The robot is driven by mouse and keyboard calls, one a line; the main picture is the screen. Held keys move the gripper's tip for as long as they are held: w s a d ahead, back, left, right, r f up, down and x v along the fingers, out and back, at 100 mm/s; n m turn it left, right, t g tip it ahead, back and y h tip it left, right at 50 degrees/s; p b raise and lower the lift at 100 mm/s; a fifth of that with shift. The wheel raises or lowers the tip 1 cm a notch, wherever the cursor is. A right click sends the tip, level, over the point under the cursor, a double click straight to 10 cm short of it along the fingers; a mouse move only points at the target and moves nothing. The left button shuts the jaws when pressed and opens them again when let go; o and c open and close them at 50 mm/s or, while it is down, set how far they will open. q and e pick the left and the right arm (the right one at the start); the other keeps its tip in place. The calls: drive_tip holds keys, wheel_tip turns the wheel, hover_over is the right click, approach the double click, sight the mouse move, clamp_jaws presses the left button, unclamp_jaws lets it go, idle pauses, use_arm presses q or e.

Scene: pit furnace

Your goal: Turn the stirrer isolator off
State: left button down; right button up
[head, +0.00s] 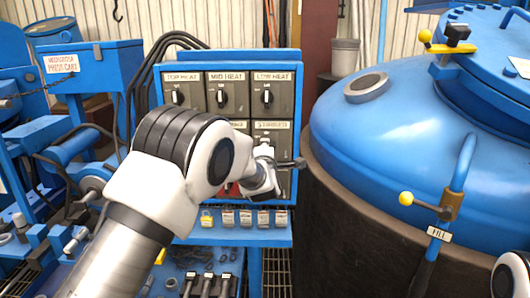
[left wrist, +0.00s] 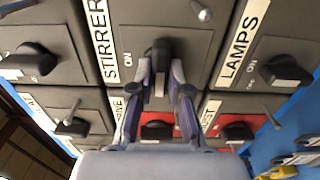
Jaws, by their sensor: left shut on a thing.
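The stirrer isolator (left wrist: 184,42) is a dark grey switch box with a white STIRRER label, and its black knob (left wrist: 159,50) stands out from the face. An ON mark is beside the knob. My left gripper (left wrist: 160,92) has its fingers either side of the knob and is shut on it. The knob's exact angle is hard to tell. My right gripper is out of view.
Neighbouring switches crowd the knob: LAMPS (left wrist: 280,68) and several others, some with red plates. The blue panel (head: 226,68) holds three heat switches above. Small padlocks (head: 245,218) hang below it. A large blue furnace vessel (head: 400,140) stands close on the right.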

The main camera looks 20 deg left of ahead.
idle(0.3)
use_arm(q)
drive_tip(key=c, duration=1.1)
unclamp_jaws()
drive_tip(key=v, duration=0.7)
drive_tip(key=shift+s, duration=0.25)
